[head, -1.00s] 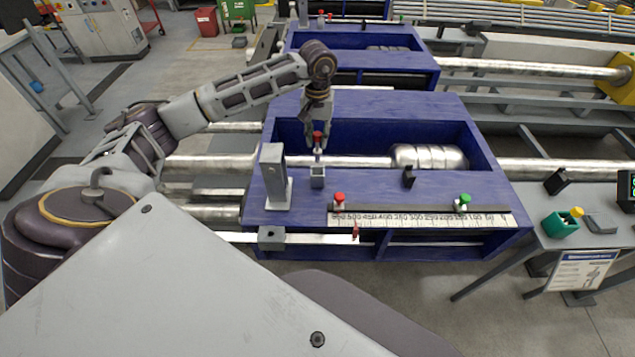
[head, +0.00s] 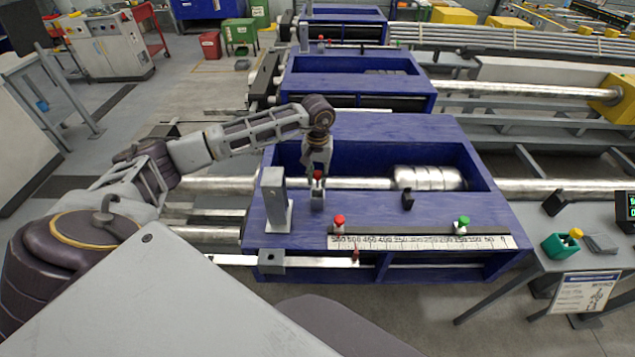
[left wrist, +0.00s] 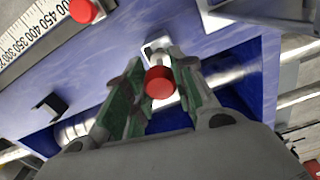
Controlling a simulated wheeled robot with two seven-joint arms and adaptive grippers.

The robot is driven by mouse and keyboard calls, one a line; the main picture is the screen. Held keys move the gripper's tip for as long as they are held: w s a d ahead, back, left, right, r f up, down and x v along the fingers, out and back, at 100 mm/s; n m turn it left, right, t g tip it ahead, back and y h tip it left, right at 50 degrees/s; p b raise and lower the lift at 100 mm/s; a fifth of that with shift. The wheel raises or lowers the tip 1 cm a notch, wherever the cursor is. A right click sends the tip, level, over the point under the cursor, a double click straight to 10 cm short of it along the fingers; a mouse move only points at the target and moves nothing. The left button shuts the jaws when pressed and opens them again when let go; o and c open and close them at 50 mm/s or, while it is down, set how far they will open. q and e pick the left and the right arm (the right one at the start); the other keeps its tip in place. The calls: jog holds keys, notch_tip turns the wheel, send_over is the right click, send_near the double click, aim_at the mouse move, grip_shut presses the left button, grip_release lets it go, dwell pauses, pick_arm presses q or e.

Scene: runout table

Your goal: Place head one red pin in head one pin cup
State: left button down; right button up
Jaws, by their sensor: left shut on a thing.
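My left gripper (head: 317,172) is shut on a red-capped pin (head: 317,176) and holds it upright over the small grey pin cup (head: 317,200) on the near blue head. The red cap shows between the fingers in the left wrist view (left wrist: 159,82). The pin's pale shank points to the cup's opening, whose pale rim (left wrist: 152,44) shows just beyond. I cannot tell whether the shank's tip is inside the cup. My right gripper is not in view.
A grey upright post (head: 275,200) stands close left of the cup. Another red pin (head: 338,222) and a green pin (head: 462,222) stand by the ruler scale (head: 425,241). A black block (head: 408,200) stands to the right.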

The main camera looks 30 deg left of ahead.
aim_at(318, 187)
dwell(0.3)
pick_arm(q)
jog(key=shift+f+p, duration=0.4)
jog(key=shift+f, duration=1.5)
jog(key=shift+f, duration=0.15)
jog(key=c, duration=1.2)
grip_release()
jog(key=shift+r, duration=0.2)
jog(key=shift+r, duration=0.3)
notch_tip(318, 187, up, 11)
jog(key=shift+r+b, duration=0.15)
jog(key=shift+b, duration=1.1)
